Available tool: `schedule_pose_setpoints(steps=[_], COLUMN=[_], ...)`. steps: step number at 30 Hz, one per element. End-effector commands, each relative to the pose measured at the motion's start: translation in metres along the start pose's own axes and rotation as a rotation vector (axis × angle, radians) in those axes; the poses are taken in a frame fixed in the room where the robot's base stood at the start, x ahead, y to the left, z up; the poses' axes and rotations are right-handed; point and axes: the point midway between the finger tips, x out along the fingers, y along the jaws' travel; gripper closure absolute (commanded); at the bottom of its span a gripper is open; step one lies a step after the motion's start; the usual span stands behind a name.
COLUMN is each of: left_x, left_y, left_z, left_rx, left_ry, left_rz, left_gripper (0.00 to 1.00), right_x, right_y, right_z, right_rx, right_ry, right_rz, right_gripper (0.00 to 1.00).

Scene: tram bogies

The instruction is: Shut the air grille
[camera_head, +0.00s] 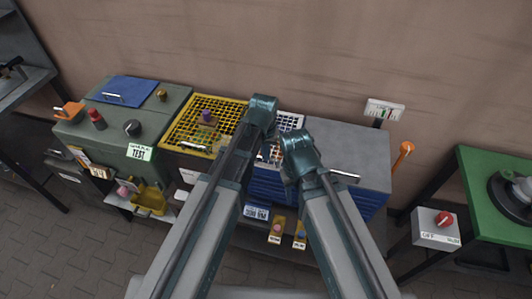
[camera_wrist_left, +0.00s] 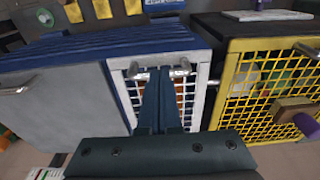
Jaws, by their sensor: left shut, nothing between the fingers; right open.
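The air grille (camera_head: 290,121), taken to be the white-framed mesh panel, is set in the top of the blue cabinet between the yellow grille and a grey panel. My arms partly cover it in the head view. In the left wrist view its white frame (camera_wrist_left: 207,75) and bar handle show. My left gripper (camera_wrist_left: 161,72) is shut and empty, its fingertips over the grille at the handle. Whether they touch is unclear. In the head view the left wrist (camera_head: 263,105) hides those fingers. My right gripper (camera_head: 297,155) is lower, open, its fingers hidden. The grille's exact angle is unclear.
A yellow grille (camera_head: 222,112) with a handle lies left of the white one, items beneath it. The grey panel (camera_head: 345,150) with a handle is at right. A green cabinet (camera_head: 95,130) stands further left, a green table (camera_head: 495,165) at far right. The wall is behind.

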Motion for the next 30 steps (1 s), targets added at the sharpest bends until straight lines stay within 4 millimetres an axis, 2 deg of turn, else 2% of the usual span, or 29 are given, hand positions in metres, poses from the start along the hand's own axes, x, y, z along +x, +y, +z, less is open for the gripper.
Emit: schedule_pose_setpoints(steps=[1,7,11,17,30], left_x=[0.004,0.0,-0.009,-0.036,-0.106], left_y=[0.002,0.002,0.001,-0.002,-0.004], left_z=[0.008,0.009,0.009,0.008,0.013], left_rx=[0.001,0.001,0.001,0.0,-0.001], left_ry=[-0.019,-0.017,-0.015,-0.004,0.004], left_rz=[0.004,0.005,0.005,0.002,-0.001], left_gripper=[1.0,1.0,1.0,1.0,1.0], right_x=[0.004,0.001,-0.009,-0.035,-0.104], right_y=[0.0,0.0,0.001,0.003,0.01], right_z=[0.0,0.0,0.001,0.002,0.006], right_rx=[0.0,0.0,0.0,-0.001,0.005], right_ry=[0.0,0.0,0.0,0.0,0.0], right_rz=[0.0,0.0,0.0,0.0,-0.001], right_gripper=[0.53,0.53,0.53,0.53,0.53])
